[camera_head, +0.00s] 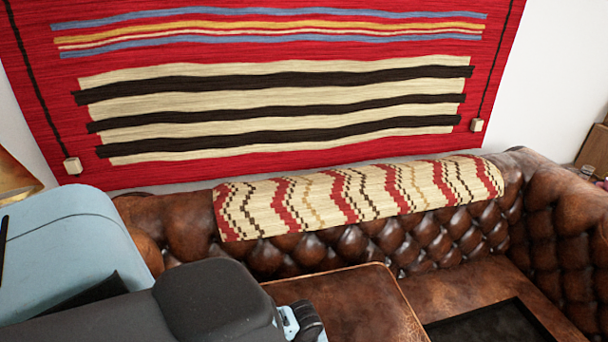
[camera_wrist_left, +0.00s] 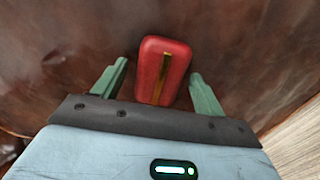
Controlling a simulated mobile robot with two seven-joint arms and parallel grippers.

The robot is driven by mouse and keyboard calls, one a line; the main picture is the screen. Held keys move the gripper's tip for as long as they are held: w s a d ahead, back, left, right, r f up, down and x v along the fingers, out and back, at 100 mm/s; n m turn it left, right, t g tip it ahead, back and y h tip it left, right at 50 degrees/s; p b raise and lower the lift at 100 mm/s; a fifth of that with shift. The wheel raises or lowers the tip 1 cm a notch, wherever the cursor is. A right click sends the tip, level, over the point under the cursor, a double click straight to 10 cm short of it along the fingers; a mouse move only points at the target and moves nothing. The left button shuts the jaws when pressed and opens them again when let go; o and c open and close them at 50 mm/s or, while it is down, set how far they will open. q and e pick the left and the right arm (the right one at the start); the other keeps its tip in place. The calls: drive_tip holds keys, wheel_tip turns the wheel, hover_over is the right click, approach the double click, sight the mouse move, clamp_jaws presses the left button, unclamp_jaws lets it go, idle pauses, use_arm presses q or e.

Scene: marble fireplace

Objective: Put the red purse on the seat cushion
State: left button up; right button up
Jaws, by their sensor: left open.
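The red purse (camera_wrist_left: 162,70), a rounded red block with a gold-brown strip down its middle, shows in the left wrist view against brown leather. My open left gripper (camera_wrist_left: 159,70) has its two green fingers on either side of it, with a visible gap to each side. I cannot tell whether the purse rests fully on the leather. In the head view, the brown leather seat cushion (camera_head: 360,300) lies on the sofa, partly behind my left arm. The purse and the left fingertips are hidden there. My right gripper is not in view.
The tufted leather sofa (camera_head: 440,240) has a patterned throw (camera_head: 350,200) over its back. Right of the cushion, the seat base has a dark rectangular recess (camera_head: 490,325). The armrest (camera_head: 565,220) rises at the right. A red striped rug (camera_head: 270,90) hangs behind.

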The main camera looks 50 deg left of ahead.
use_arm(q)
wheel_tip(320, 180, up, 12)
drive_tip(key=p, duration=0.2)
drive_tip(key=shift+r+p, duration=0.2)
drive_tip(key=shift+p, duration=0.2)
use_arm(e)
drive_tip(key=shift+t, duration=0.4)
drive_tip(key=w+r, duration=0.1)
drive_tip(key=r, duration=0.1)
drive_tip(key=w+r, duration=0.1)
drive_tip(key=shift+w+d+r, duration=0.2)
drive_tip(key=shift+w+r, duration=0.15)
use_arm(q)
drive_tip(key=shift+f, duration=0.1)
